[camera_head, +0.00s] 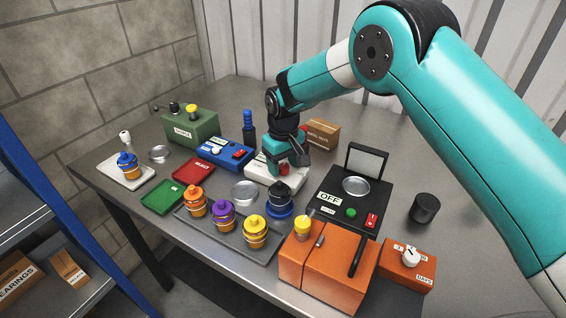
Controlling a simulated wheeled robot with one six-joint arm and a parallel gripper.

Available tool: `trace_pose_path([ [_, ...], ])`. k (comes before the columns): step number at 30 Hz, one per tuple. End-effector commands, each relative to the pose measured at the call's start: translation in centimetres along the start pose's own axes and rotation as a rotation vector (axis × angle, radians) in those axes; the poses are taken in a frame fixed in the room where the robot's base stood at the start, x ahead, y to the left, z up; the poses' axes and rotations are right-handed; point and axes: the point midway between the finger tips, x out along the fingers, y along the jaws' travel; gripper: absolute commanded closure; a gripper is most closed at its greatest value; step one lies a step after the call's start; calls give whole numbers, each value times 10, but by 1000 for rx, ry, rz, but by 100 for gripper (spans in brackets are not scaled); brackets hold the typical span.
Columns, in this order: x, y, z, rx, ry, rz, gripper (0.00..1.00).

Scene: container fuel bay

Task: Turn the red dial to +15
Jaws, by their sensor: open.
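The red dial (284,170) is a small red knob on the front right part of a low white box (262,178) near the middle of the bench. My gripper (290,161) points down over the white box, its fingers open and close to the dial. The gripper covers part of the dial and of the box top. I cannot tell whether the fingers touch the dial. Its pointer and any scale marks are too small or hidden to read.
A blue box (225,151) stands left of the white box, and a black scale marked OFF (328,199) stands right. A tray (231,236) of colored jars and an orange box (318,275) fill the front.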

Motion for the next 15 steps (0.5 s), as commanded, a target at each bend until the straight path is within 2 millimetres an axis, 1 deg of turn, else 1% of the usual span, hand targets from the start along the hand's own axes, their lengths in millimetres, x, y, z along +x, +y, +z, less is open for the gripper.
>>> trace_pose_path([
  [2,-1,0,0,0,0,0,44],
  [5,-7,0,0,-1,0,0,44],
  [8,-21,0,-1,0,3,0,44],
  [11,-44,0,-1,0,6,0,44],
  [15,-81,0,-1,0,6,0,44],
])
